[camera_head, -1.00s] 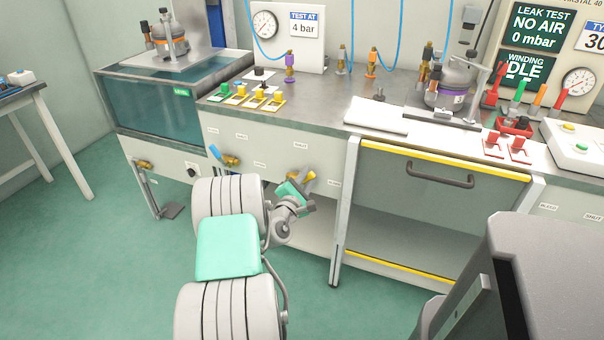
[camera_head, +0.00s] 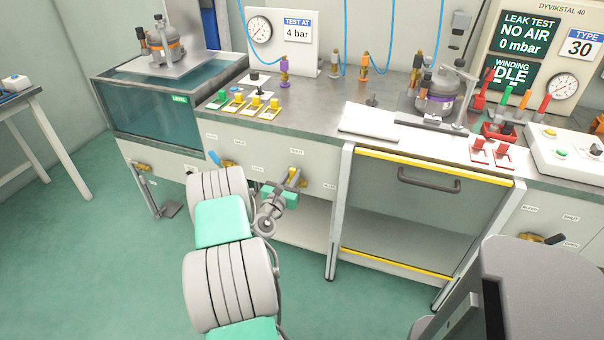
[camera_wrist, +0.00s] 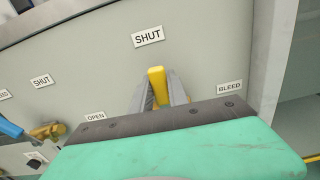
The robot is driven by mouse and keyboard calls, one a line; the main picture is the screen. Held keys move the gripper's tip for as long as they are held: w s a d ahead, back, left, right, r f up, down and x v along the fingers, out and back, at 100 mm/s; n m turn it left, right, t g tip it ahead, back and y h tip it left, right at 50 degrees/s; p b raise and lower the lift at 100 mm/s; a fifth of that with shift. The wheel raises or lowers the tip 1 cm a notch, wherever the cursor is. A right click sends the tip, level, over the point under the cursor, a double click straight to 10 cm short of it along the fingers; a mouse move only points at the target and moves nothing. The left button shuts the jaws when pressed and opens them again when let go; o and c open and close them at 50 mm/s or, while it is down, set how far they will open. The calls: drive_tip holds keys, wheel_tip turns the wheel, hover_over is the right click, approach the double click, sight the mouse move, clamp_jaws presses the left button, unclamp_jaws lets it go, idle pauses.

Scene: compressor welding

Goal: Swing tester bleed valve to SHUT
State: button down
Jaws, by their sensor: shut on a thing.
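In the wrist view the lever's yellow end (camera_wrist: 157,75) stands up between my fingers, pointing toward the SHUT label (camera_wrist: 148,36). A BLEED label (camera_wrist: 229,86) is to its right. My gripper (camera_head: 291,183) is shut on the lever, with one grey finger on each side; the wrist view shows the gripper (camera_wrist: 158,90) too. The valve body is hidden behind my gripper.
A blue-handled valve (camera_head: 216,158) is to the left on the same panel. A black-handled valve (camera_head: 540,239) is at the far right. A yellow-edged guarded bay (camera_head: 425,205) stands close to the right of my gripper, with open floor below left.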

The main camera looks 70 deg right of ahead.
drive_tip(key=shift+w+r+n, duration=0.15)
drive_tip(key=shift+n, duration=0.15)
drive_tip(key=c, duration=1.3)
unclamp_jaws()
drive_tip(key=a, duration=0.7)
drive_tip(key=shift+w+a, duration=0.1)
drive_tip(key=shift+a, duration=0.25)
